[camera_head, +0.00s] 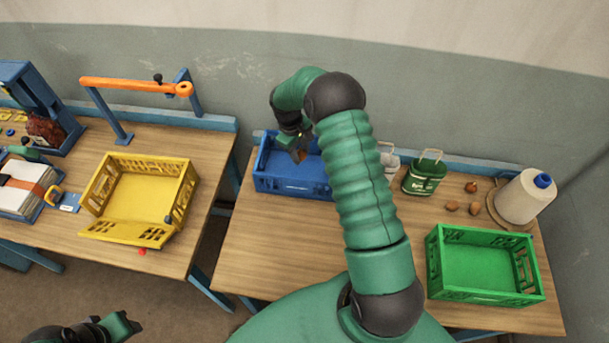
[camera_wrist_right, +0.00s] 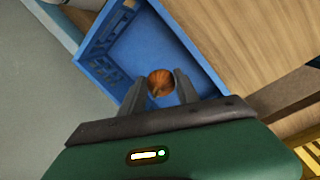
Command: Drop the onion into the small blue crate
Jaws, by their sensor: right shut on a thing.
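The small blue crate (camera_head: 290,183) stands at the back left of the right-hand wooden table. My right gripper (camera_head: 300,152) is over the crate, pointing down into it. In the right wrist view my right gripper (camera_wrist_right: 161,88) is shut on the brown onion (camera_wrist_right: 160,80), and the blue crate (camera_wrist_right: 125,57) lies below and around it. The onion (camera_head: 299,156) shows only as a small brown patch in the head view. I cannot tell its exact height above the crate floor. My left gripper (camera_head: 122,325) is low at the bottom left, away from the crate; its jaw state is unclear.
A green crate (camera_head: 482,265), several onions (camera_head: 451,207), a thread cone (camera_head: 525,196) and a green-and-white sack (camera_head: 424,177) are at the right. A yellow crate (camera_head: 150,180) stands on the left table. The right table's front middle (camera_head: 290,240) is bare.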

